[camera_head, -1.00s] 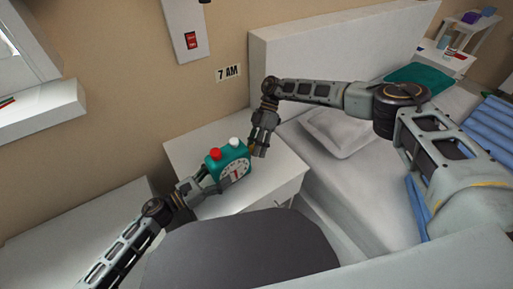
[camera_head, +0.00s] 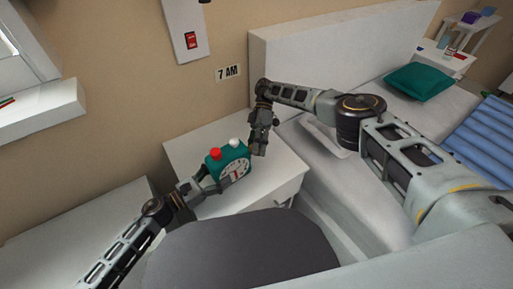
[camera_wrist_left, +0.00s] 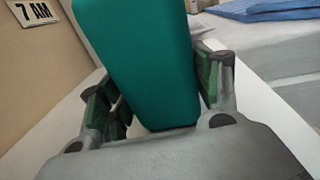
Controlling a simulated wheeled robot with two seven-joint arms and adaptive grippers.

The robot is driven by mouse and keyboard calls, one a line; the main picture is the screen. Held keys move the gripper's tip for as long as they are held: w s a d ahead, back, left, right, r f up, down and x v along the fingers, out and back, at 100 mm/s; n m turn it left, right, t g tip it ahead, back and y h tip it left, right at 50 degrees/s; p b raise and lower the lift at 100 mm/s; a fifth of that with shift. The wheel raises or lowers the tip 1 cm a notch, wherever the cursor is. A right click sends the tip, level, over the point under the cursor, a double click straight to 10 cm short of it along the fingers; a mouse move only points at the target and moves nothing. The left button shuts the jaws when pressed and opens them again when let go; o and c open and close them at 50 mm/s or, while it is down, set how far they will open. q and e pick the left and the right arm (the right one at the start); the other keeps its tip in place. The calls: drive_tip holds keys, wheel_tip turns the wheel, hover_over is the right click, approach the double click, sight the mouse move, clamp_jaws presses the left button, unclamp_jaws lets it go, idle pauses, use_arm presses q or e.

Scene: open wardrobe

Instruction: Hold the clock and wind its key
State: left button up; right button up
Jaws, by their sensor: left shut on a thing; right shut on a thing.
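The teal alarm clock (camera_head: 229,162) has a white face and red and white knobs on top. It is over the white nightstand (camera_head: 192,149). My left gripper (camera_head: 214,184) is shut on it from the lower left. In the left wrist view the clock's teal side (camera_wrist_left: 145,62) fills the space between the fingers. My right gripper (camera_head: 256,149) points down just right of the clock. It is shut on the key, which its fingers hide.
The bed (camera_head: 358,212) with a teal pillow (camera_head: 418,82) and blue blanket is on the right. A "7 AM" sign (camera_head: 228,72) and a red switch (camera_head: 191,40) are on the wall. A dark grey rounded shape is in front.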

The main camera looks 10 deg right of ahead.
drive_tip(key=shift+s+m+g, duration=0.1)
drive_tip(key=shift+m+g, duration=0.2)
drive_tip(key=shift+g, duration=0.2)
idle(0.4)
drive_tip(key=o, duration=1)
drive_tip(key=shift+d, duration=0.1)
drive_tip(key=shift+o, duration=0.2)
drive_tip(key=shift+r, duration=0.2)
drive_tip(key=shift+r, duration=4.85)
